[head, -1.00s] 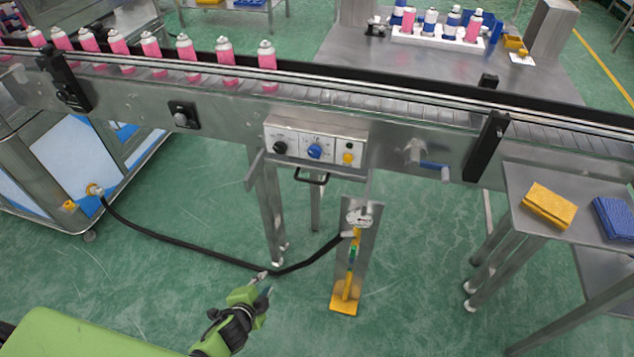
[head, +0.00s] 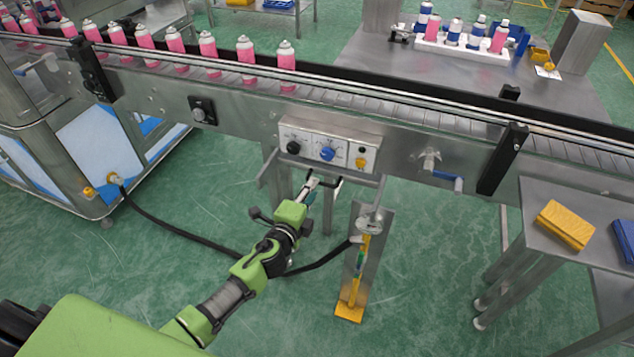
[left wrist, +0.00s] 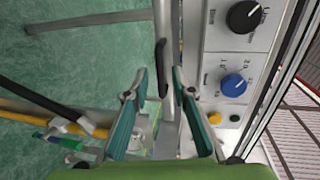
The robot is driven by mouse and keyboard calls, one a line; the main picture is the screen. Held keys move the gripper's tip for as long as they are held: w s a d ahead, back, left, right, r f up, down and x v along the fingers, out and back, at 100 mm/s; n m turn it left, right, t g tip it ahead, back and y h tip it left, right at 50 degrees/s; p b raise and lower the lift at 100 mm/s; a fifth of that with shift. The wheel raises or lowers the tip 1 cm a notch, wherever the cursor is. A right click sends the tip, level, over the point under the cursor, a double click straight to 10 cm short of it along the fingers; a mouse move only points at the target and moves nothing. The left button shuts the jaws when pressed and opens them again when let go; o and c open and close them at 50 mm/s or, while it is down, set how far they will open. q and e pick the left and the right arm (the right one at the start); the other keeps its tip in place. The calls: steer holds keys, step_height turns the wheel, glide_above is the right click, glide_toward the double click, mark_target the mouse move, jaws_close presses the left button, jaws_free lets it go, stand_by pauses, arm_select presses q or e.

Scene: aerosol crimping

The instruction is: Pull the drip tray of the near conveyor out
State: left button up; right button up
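The drip tray's black bar handle (head: 335,190) shows below the control box of the near conveyor (head: 410,140). Of the tray itself, only a narrow metal edge under the box can be made out. My left gripper (head: 311,188) is at the handle, partly covering it. In the left wrist view the gripper (left wrist: 160,76) is open, with its teal-padded fingers spread on either side of the line of the black handle (left wrist: 161,68). The fingers are not closed on it. The right gripper is in neither view.
The control box (head: 329,149) with black, blue and yellow knobs sits just above the handle. A metal stand with a yellow foot (head: 349,312) and a black hose (head: 180,233) are close by. Pink cans line the belt. A side table (head: 535,205) stands at right.

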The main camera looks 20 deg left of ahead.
arm_select(q)
steer(key=x, duration=0.4)
steer(key=shift+w+f+b, duration=0.15)
steer(key=shift+w+b, duration=0.15)
steer(key=shift+w, duration=0.1)
jaws_close()
